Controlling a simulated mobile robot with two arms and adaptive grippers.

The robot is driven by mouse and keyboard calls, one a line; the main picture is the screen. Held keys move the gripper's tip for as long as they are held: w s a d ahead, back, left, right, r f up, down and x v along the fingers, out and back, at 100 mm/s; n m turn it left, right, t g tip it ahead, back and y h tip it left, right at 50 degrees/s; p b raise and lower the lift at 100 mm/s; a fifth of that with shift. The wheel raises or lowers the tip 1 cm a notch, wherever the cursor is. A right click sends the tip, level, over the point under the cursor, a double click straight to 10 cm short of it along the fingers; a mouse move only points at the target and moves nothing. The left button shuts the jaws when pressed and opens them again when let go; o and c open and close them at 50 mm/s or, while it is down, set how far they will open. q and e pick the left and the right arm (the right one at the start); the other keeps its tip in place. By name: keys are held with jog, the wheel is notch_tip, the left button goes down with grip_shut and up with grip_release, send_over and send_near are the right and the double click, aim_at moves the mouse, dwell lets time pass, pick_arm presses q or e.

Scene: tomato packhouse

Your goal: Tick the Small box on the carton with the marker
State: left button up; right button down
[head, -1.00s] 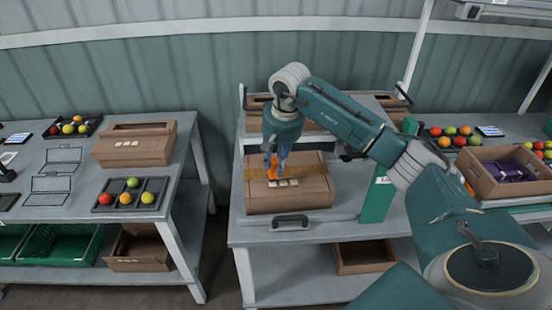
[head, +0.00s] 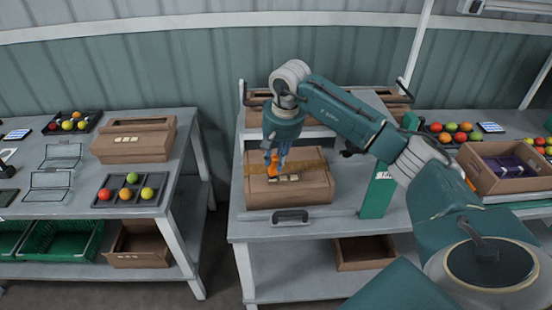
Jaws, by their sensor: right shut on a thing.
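The brown carton (head: 308,194) sits on the middle table, with a yellowish-brown band across its top. Several small pale label squares (head: 286,178) lie on its top near the front edge; their print is too small to read. My right gripper (head: 277,160) reaches in from the right and points down over the carton's top, just behind the labels. It is shut on a slim orange thing, likely the marker (head: 271,167). I cannot tell whether the tip touches the carton. My left gripper is not in view.
A green upright panel (head: 377,195) stands right of the carton. A black handle (head: 290,216) lies in front. Another carton (head: 133,145) and a fruit tray (head: 114,200) are on the left table. An open crate (head: 482,178) stands on the right. A gap separates the left and middle tables.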

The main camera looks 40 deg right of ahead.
jog(key=shift+f+b, duration=0.35)
jog(key=shift+f, duration=0.1)
dwell(0.6)
jog(key=shift+w+d, duration=0.15)
jog(key=shift+d, duration=0.4)
jog(key=shift+s+a, duration=0.2)
jog(key=shift+a, duration=0.45)
dwell(0.3)
jog(key=shift+w+d, duration=0.15)
jog(key=shift+d, duration=0.35)
jog(key=shift+w+p+v, duration=0.2)
jog(key=shift+p+v, duration=0.45)
jog(key=shift+v, duration=0.35)
jog(key=shift+w+p+v, duration=0.2)
jog(key=shift+p+v, duration=0.4)
jog(key=shift+v, duration=0.35)
jog(key=shift+w+p+v, duration=0.2)
jog(key=shift+p+v, duration=0.45)
jog(key=shift+v, duration=0.35)
